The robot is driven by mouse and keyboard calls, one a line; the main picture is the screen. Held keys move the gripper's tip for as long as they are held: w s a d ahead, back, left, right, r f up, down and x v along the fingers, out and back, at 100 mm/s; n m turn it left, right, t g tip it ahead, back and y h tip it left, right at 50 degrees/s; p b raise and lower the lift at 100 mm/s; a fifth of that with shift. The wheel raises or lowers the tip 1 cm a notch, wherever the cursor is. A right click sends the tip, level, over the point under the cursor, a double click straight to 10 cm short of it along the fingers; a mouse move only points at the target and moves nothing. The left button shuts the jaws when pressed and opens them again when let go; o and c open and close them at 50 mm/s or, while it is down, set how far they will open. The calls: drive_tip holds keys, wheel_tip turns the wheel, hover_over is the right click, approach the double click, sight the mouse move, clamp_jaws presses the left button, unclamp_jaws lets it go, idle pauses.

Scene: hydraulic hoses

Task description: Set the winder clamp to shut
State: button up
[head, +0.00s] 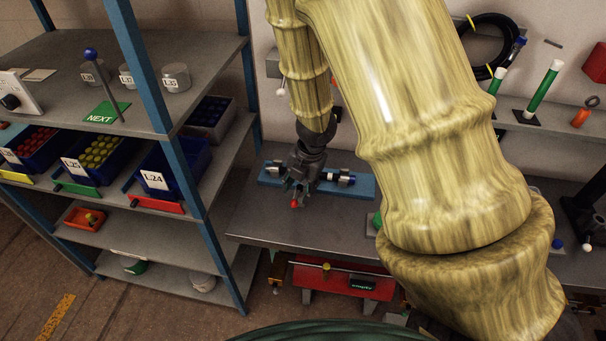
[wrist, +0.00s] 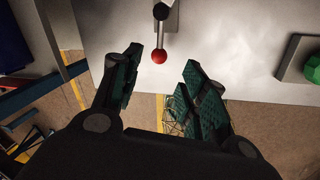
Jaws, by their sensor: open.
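A lever with a red ball knob (wrist: 159,57) shows in the wrist view, near the top middle, at the bench's edge. It looks like the handle of the winder clamp, but I cannot tell the clamp's setting. My gripper (wrist: 163,82) is open, with one green-padded finger at each side below the knob, and nothing is held. In the head view my gripper (head: 298,186) points down over the bench, and the red knob (head: 294,204) shows just below it. The clamp's body is mostly hidden behind my gripper.
A blue plate (head: 359,185) with dark and metal cylinders lies on the grey bench (head: 255,222). A shelf rack with blue bins (head: 160,182) stands to the left. A green knob (wrist: 313,69) sits to the right in the wrist view. The bench's front strip looks clear.

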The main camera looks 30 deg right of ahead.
drive_tip(key=shift+s+d+r, duration=0.1)
drive_tip(key=shift+s+r, duration=0.05)
drive_tip(key=shift+r, duration=0.75)
drive_tip(key=shift+s+d+r, duration=0.1)
drive_tip(key=shift+s+r, duration=0.1)
drive_tip(key=shift+r, duration=0.65)
drive_tip(key=shift+s+d+r, duration=0.1)
drive_tip(key=shift+s+r, duration=0.05)
drive_tip(key=shift+r, duration=0.75)
